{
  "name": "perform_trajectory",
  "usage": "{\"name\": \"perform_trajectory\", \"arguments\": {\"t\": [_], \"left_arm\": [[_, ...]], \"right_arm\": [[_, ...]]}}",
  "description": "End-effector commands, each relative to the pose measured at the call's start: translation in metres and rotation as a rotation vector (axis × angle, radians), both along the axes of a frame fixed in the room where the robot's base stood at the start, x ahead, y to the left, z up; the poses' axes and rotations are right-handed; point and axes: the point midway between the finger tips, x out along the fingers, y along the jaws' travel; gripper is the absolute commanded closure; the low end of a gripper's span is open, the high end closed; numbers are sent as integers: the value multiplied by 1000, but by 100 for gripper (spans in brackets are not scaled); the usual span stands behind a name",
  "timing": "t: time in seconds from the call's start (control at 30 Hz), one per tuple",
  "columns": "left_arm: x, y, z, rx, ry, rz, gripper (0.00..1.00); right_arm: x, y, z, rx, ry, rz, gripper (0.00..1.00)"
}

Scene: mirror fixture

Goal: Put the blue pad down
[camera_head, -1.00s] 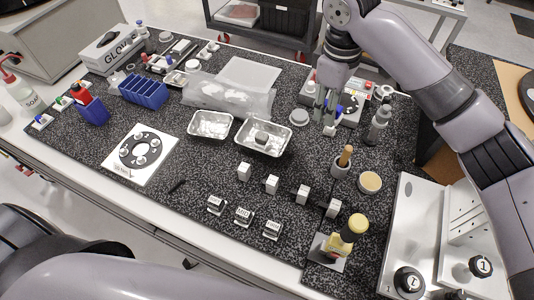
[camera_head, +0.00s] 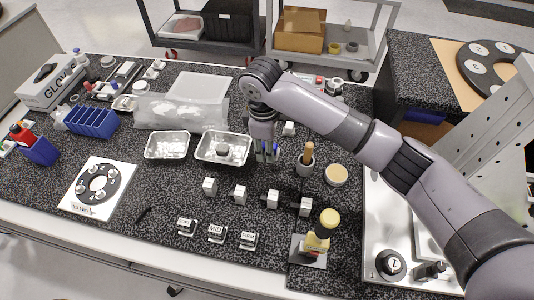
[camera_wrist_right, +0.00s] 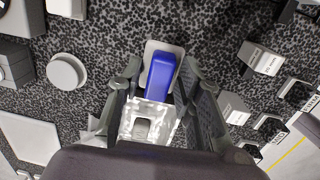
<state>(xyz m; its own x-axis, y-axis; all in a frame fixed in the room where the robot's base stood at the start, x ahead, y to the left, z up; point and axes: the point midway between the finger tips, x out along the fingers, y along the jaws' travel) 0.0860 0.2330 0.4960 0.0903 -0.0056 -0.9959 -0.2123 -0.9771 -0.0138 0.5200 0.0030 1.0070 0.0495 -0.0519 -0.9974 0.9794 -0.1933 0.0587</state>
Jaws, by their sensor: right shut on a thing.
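My right gripper (camera_head: 267,154) is above the black speckled bench top, just right of the foil tray with a grey lump (camera_head: 222,149). It also shows in the right wrist view (camera_wrist_right: 163,88), shut on the blue pad (camera_wrist_right: 161,75). The pad has a pale grey backing and sits between the fingers. In the head view only a small bit of blue shows at the fingertips. In the wrist view the foil tray (camera_wrist_right: 150,118) lies below and behind the pad. My left gripper is not in view.
A mortar with a wooden pestle (camera_head: 305,160) and a round tan-topped disc (camera_head: 336,174) stand right of the gripper. Several small white blocks (camera_head: 240,194) stand in front.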

Motion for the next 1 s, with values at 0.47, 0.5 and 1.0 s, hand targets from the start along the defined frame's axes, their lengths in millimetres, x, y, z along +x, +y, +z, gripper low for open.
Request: {"name": "perform_trajectory", "arguments": {"t": [0.47,0.5,1.0], "left_arm": [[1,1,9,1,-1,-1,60],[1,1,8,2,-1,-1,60],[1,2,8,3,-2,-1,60]], "right_arm": [[0,0,-46,1,0,1,98],[0,0,-46,1,0,1,98],[0,0,-48,1,0,0,51]]}}
